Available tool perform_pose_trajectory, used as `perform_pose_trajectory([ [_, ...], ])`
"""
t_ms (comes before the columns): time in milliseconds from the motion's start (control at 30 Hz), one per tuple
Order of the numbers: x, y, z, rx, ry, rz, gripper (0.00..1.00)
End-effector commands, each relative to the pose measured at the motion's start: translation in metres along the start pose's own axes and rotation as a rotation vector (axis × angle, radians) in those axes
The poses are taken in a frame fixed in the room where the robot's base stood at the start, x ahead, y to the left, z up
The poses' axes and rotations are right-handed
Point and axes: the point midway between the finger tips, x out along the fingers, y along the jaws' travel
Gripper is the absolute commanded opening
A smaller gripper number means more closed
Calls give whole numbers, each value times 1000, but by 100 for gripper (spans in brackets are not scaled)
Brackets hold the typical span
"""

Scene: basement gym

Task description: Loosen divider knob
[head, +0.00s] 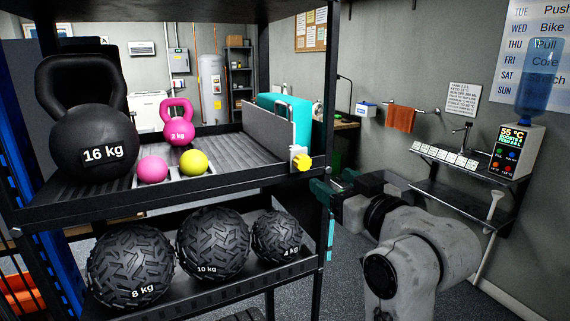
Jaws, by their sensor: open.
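The yellow divider knob (302,162) sits on a pale bracket at the front edge of the upper shelf, near the rack's right post. The grey divider panel (267,131) runs back from it, upright along the shelf. My gripper (322,194) is open, below and right of the knob, beside the right post and apart from the knob. Its dark teal fingers are small and partly overlap the post, so the gap between them is hard to make out. My grey arm comes in from the lower right.
A turquoise block (285,112) stands right of the divider. Left are a black 16 kg kettlebell (92,140), a pink kettlebell (179,130), and pink (152,170) and yellow (193,162) balls. Textured balls (213,240) fill the lower shelf. A wall shelf (465,195) stands right.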

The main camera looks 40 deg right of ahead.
Motion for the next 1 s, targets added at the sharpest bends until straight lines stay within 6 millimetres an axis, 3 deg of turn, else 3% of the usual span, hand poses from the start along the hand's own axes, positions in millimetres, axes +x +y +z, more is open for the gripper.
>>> perform_pose_trajectory([
  [333,27,-1,6,2,0,-1,67],
  [700,92,-1,1,1,-6,-2,67],
  [1000,107,-1,2,0,-4,-1,67],
])
